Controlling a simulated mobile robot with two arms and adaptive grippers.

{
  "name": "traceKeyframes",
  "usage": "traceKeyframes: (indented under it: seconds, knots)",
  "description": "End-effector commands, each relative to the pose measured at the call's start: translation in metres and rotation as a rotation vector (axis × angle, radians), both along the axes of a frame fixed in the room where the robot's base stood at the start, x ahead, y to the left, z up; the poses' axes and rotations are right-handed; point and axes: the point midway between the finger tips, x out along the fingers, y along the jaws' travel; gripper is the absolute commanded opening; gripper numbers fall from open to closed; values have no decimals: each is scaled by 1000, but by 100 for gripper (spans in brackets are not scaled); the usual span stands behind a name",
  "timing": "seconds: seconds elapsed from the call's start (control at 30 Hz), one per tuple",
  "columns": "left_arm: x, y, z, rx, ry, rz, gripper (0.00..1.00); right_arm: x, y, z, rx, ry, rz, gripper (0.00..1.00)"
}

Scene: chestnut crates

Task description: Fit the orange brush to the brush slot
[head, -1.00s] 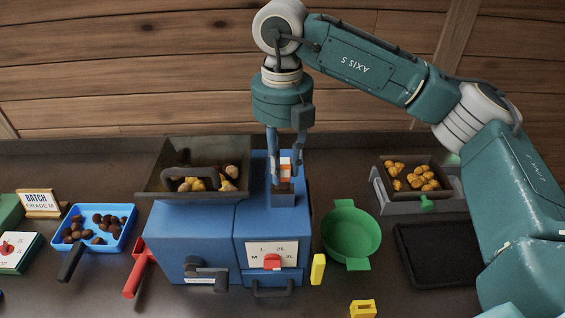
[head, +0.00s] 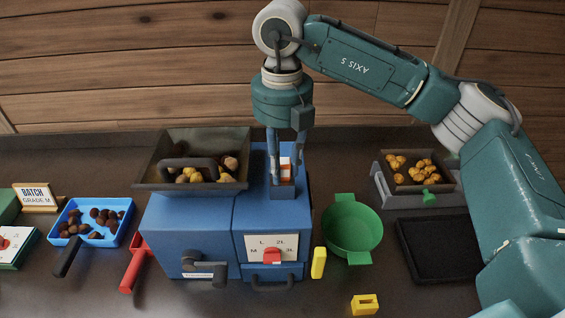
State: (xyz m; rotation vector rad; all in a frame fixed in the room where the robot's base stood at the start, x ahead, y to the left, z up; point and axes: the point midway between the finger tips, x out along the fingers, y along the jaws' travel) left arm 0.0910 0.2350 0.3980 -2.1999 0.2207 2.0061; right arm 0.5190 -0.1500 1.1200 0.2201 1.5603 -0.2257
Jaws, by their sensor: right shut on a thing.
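My right gripper (head: 285,176) is above the right part of the blue machine, with its fingers pointing down. It is shut on the orange brush (head: 285,173), of which a small orange and white patch shows between the fingers. The brush slot (head: 284,191) seems to be the small blue block with a dark top directly under the fingertips. The lower end of the brush is hidden, so I cannot tell how deep it sits in the slot. My left gripper is not in view.
A dark hopper (head: 148,180) with chestnuts tops the machine (head: 188,231) on the left. A green bowl (head: 346,252), a yellow block (head: 319,262) and a crate of yellowish nuts (head: 447,183) are to the right. A blue tray (head: 126,216) is at left.

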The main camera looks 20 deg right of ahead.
Motion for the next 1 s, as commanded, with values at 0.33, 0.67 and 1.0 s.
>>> traceKeyframes:
  seconds: [0.33, 0.67, 1.0]
  knots:
    - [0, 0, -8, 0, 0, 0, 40, 0, 0, -10, 0, 0, 0, 0]
    - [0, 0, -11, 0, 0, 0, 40, 0, 0, -14, 0, -1, 0, 46]
    - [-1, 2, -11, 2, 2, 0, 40, 0, 0, -12, 0, -1, 0, 48]
